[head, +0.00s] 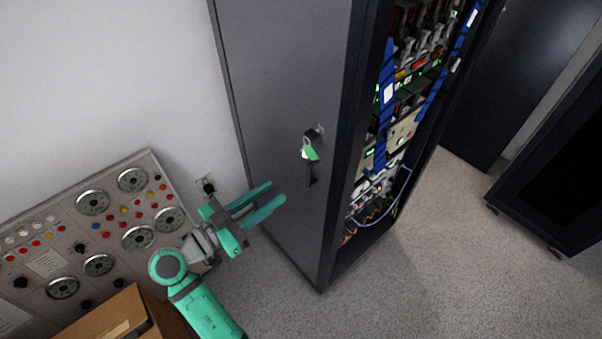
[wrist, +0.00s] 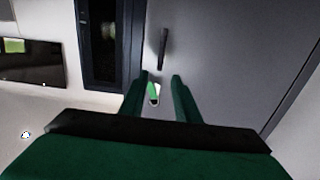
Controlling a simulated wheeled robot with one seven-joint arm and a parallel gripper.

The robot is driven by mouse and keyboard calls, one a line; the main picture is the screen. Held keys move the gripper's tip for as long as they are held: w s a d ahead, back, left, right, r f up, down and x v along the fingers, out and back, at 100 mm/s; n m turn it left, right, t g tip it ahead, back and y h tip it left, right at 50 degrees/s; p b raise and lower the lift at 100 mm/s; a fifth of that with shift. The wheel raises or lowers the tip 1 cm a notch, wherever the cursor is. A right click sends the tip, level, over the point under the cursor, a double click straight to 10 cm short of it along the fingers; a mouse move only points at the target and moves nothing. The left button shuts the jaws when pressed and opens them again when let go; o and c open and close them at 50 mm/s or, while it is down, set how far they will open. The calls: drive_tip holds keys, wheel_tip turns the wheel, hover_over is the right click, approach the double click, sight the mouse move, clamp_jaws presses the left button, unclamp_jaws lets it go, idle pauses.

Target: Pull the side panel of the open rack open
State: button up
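The rack (head: 335,255) stands in the middle of the head view, its front open on lit equipment. Its grey side panel (head: 285,90) faces my arm and looks closed against the rack. A dark handle (head: 311,172) and a lock with a key and green tag (head: 310,150) sit near the panel's front edge. My gripper (head: 277,193) is open and empty, left of the handle and apart from it. In the wrist view the panel (wrist: 230,60) fills the right, with the handle (wrist: 163,48) beyond my open fingers (wrist: 156,85) and the green tag (wrist: 153,92) between them in the picture.
A control panel with dials (head: 95,235) stands at the lower left by the white wall. A cardboard box (head: 110,315) is at the bottom left, near my arm. Dark cabinets (head: 560,150) stand at the right. The carpet (head: 430,270) before the rack is clear.

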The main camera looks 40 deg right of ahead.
sight(306, 171)
drive_tip(key=d, duration=1)
drive_tip(key=shift+w+d, duration=0.25)
drive_tip(key=shift+w, duration=0.1)
drive_tip(key=shift+w+a, duration=0.15)
drive_tip(key=shift+d, duration=0.2)
clamp_jaws()
